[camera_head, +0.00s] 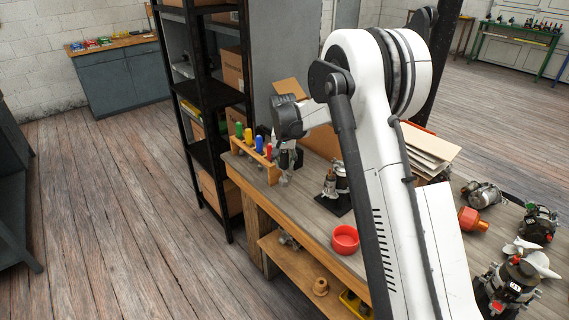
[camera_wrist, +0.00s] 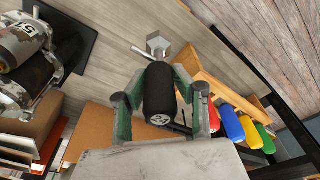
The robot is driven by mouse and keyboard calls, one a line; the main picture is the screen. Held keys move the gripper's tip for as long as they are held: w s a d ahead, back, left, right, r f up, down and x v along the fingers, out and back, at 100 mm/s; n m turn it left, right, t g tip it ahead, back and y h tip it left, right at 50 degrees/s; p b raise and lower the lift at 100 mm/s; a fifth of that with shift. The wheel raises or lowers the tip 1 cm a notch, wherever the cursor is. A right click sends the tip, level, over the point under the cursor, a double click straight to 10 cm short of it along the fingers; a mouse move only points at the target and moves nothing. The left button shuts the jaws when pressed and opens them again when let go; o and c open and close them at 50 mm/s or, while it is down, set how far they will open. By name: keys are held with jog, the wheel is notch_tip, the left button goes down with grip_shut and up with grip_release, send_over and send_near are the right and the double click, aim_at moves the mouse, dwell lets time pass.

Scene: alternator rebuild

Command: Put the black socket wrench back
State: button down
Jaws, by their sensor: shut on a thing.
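The black socket wrench (camera_wrist: 158,92) is between the two fingers of my gripper (camera_wrist: 160,88), which is shut on its black handle. Its grey metal socket end (camera_wrist: 157,43) points away from the wrist camera. The wooden tool rack (camera_wrist: 205,82) is to the right in the wrist view. In the head view my gripper (camera_head: 286,165) is over the workbench, close beside the near end of the rack (camera_head: 262,168). The wrench is hard to make out there. I cannot tell whether it touches the rack.
The rack holds green (camera_head: 239,129), yellow (camera_head: 248,135), blue (camera_head: 259,143) and red (camera_head: 268,151) handled tools. A metal part on a black base (camera_head: 333,190) and a red bowl (camera_head: 345,239) are on the bench. A black shelf (camera_head: 205,110) stands behind the rack.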

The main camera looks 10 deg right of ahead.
aim_at(285, 171)
dwell(0.4)
jog(key=shift+f+b, duration=0.85)
jog(key=shift+f, duration=0.1)
jog(key=shift+f, duration=0.1)
jog(key=shift+f+b, duration=1.3)
jog(key=shift+f, duration=0.15)
jog(key=c, duration=1.3)
grip_release()
jog(key=shift+c, duration=0.2)
jog(key=shift+r, duration=0.1)
